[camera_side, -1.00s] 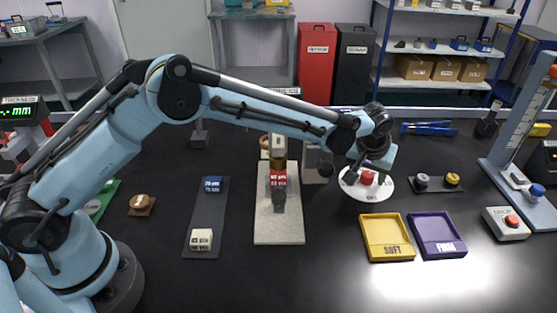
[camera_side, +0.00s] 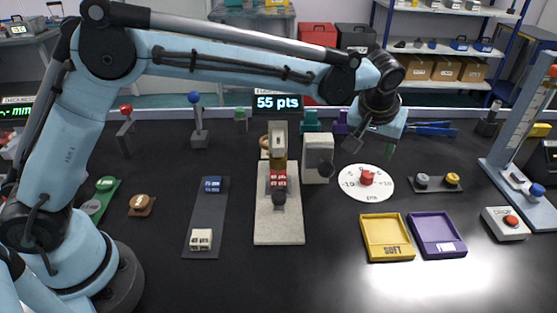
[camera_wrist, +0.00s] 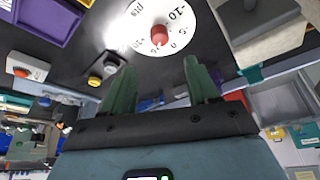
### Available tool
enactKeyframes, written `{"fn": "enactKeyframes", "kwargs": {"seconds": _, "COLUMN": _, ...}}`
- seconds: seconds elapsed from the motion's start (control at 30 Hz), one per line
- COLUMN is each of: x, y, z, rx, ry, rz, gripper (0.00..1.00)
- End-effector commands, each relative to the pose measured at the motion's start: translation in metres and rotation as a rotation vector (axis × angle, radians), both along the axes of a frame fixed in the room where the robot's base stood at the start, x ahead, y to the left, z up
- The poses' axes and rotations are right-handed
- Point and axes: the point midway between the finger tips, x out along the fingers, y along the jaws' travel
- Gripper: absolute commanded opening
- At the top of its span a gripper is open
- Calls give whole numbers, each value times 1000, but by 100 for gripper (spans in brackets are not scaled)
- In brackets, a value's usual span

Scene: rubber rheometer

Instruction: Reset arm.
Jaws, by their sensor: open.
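My gripper (camera_side: 372,149) is raised above and behind the white dial (camera_side: 383,190), apart from it. The dial has a red knob (camera_side: 367,178) at its centre and printed numbers around it. In the wrist view my two green fingers (camera_wrist: 158,80) are spread with nothing between them. The dial (camera_wrist: 185,40) and its red knob (camera_wrist: 159,35) show beyond the fingertips there. My arm reaches high across the bench from the left.
A display reading "55 pts" (camera_side: 277,103) stands behind the instrument on the pale base plate (camera_side: 279,232). Yellow (camera_side: 385,255) and purple (camera_side: 436,253) trays, a DROP button box (camera_side: 505,224) and a tall scale stand (camera_side: 525,115) are at right. Open black bench lies in front.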

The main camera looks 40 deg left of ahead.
Motion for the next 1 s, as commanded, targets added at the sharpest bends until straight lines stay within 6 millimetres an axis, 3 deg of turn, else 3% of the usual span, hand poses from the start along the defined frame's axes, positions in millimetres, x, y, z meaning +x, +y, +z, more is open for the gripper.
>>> {"fn": "enactKeyframes", "kwargs": {"seconds": 0.53, "x": -6, "y": 6, "z": 12, "rx": -3, "ry": -2, "rz": -3, "gripper": 60}}
{"fn": "enactKeyframes", "kwargs": {"seconds": 0.77, "x": -33, "y": 51, "z": 43, "rx": -15, "ry": -23, "rz": -50, "gripper": 60}}
{"fn": "enactKeyframes", "kwargs": {"seconds": 1.0, "x": -83, "y": 106, "z": 67, "rx": -24, "ry": -63, "rz": -114, "gripper": 60}}
